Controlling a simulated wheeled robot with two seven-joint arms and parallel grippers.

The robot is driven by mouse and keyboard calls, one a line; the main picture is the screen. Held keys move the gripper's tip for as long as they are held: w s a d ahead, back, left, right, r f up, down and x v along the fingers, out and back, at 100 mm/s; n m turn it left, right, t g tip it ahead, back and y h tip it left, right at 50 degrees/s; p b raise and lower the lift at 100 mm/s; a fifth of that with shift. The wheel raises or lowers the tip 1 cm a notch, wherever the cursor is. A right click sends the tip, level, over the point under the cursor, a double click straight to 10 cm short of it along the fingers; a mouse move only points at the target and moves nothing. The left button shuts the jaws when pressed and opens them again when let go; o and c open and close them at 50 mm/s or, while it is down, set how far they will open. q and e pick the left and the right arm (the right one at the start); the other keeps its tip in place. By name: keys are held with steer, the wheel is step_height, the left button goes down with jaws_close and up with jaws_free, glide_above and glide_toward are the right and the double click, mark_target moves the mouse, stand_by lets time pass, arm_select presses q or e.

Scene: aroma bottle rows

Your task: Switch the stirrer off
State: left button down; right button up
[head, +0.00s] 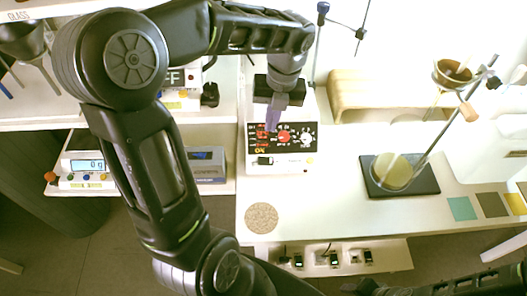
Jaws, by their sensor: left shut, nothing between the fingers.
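The stirrer (281,163) is a white box with a black front panel. The panel has a red lit display, a red knob (284,137), a pale knob (306,137) and a small dark switch (265,161) on the white strip below it. My left gripper (271,124) is shut and empty, pointing down at the left part of the panel, over or close to the red display. I cannot tell whether its tips touch the panel. Part of the stirrer top is hidden behind the gripper.
A cork disc (262,218) lies in front of the stirrer. A wooden rack (375,97) stands behind right. A dark plate (425,180) holds a glass vessel (391,171) beside a metal stand. A scale (88,166) sits on a left shelf. Bare counter lies right of the cork disc.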

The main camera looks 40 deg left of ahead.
mark_target(262, 161)
arm_select(q)
steer(key=shift+f, duration=0.15)
steer(key=f, duration=0.4)
steer(key=s+a+f, duration=0.1)
steer(key=f, duration=0.8)
steer(key=shift+s+a+f, duration=0.15)
steer(key=shift+a+f, duration=0.1)
steer(key=shift+f, duration=0.1)
